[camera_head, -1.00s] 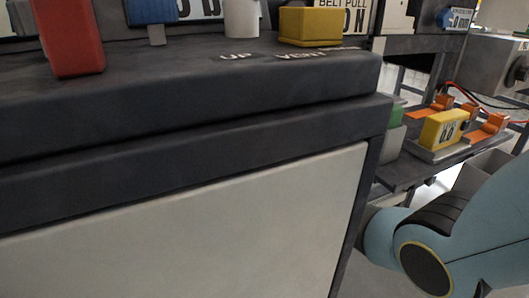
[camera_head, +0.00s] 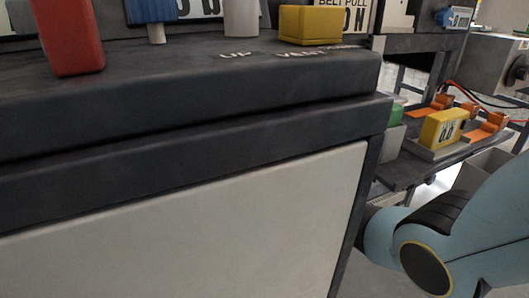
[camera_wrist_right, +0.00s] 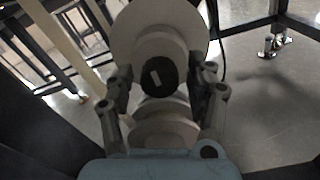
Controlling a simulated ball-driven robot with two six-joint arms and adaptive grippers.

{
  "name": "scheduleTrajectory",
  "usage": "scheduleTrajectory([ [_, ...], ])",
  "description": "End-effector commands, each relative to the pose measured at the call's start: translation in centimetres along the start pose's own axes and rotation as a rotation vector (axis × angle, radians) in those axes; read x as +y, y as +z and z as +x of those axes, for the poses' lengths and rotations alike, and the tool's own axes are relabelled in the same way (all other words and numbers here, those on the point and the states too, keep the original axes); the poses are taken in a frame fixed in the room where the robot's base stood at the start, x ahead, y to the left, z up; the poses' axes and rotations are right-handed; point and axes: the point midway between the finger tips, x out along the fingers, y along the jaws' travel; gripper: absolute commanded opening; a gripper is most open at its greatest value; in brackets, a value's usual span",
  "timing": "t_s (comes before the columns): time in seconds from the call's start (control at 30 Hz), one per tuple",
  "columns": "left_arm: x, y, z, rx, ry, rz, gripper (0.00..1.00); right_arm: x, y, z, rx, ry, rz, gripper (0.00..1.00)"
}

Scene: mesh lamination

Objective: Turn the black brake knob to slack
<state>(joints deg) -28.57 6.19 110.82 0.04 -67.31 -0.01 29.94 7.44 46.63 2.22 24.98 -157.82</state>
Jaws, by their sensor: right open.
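The black brake knob (camera_wrist_right: 158,76) shows in the right wrist view, with a short white mark on its face tilted slightly off vertical. It sits in front of a pale round drum or roll (camera_wrist_right: 195,28). My right gripper (camera_wrist_right: 166,88) is open, with one finger on each side of the knob; I see no clear contact, and the depth between them is hard to judge. In the head view my right arm comes in at lower right, but its gripper is out of frame. My left gripper is in neither view.
In the head view a dark bench (camera_head: 200,95) with a pale front panel fills the left and middle. A red block (camera_head: 72,40) and a yellow block (camera_head: 310,24) stand on it. A shelf with another yellow block (camera_head: 443,129) and orange clamps (camera_head: 488,128) lies at right.

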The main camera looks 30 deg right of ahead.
Motion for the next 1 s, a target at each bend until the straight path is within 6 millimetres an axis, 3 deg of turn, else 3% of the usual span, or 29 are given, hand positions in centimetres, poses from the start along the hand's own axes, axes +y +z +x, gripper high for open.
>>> scheduleTrajectory([
  [0.27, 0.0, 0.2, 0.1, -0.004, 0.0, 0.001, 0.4, 0.5, 1.7, 0.0, -0.005, 0.001, 0.0, 0.56],
  [0.7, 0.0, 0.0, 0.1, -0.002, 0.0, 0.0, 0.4, 2.6, 8.6, 0.0, -0.002, 0.001, 0.0, 0.56],
  [1.0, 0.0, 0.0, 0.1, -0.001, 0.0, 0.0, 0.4, 2.9, 9.5, 0.0, 0.002, 0.004, 0.0, 0.56],
])
